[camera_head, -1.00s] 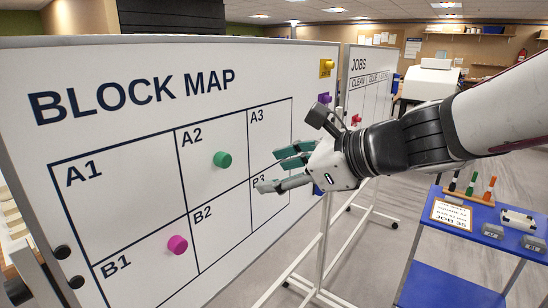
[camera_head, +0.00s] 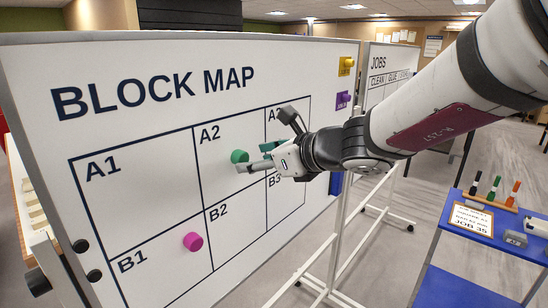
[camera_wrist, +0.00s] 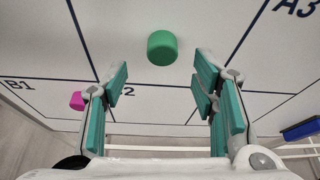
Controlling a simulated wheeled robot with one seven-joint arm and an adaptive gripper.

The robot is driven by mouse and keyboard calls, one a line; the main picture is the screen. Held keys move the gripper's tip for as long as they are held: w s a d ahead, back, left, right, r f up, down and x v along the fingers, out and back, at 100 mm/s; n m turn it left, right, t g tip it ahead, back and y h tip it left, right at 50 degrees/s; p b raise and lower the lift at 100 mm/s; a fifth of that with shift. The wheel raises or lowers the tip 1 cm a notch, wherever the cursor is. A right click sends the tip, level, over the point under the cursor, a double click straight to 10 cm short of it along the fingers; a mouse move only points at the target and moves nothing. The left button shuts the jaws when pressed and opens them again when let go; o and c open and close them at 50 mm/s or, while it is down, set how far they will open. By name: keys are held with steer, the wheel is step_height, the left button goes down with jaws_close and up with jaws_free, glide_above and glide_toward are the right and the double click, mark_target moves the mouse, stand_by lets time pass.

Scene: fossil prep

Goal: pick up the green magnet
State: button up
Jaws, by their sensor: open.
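The green magnet (camera_head: 239,157) is a short round knob on the white board, in the cell marked A2. It also shows in the wrist view (camera_wrist: 162,48), ahead of the fingertips and roughly midway between them. My gripper (camera_head: 254,158) is close to the board, just right of the magnet in the head view. In the wrist view my gripper (camera_wrist: 160,85) is open, with its teal-padded fingers spread wide and nothing between them. The fingers appear apart from the magnet.
Yellow (camera_head: 346,66) and purple (camera_head: 343,99) magnets are at the board's right edge. A blue cart (camera_head: 462,287) with markers and a job card stands at right. A jobs board (camera_head: 385,100) stands behind.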

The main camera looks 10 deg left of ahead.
mark_target(244, 155)
steer(key=shift+x, duration=1.95)
steer(key=shift+w+r, duration=0.1)
steer(key=shift+r, duration=0.1)
steer(key=shift+c, duration=0.5)
steer(key=c, duration=1)
steer(key=shift+c, duration=0.2)
steer(key=shift+d+r, duration=0.2)
steer(key=shift+r, duration=0.4)
step_height(244, 155, up, 6)
steer(key=shift+r+p, duration=0.15)
steer(key=shift+p, duration=0.4)
steer(key=s+d, duration=0.5)
steer(key=d, duration=0.3)
steer(key=s+d+b, duration=0.1)
steer(key=s+d, duration=0.4)
steer(key=d, duration=0.4)
steer(key=shift+f, duration=0.25)
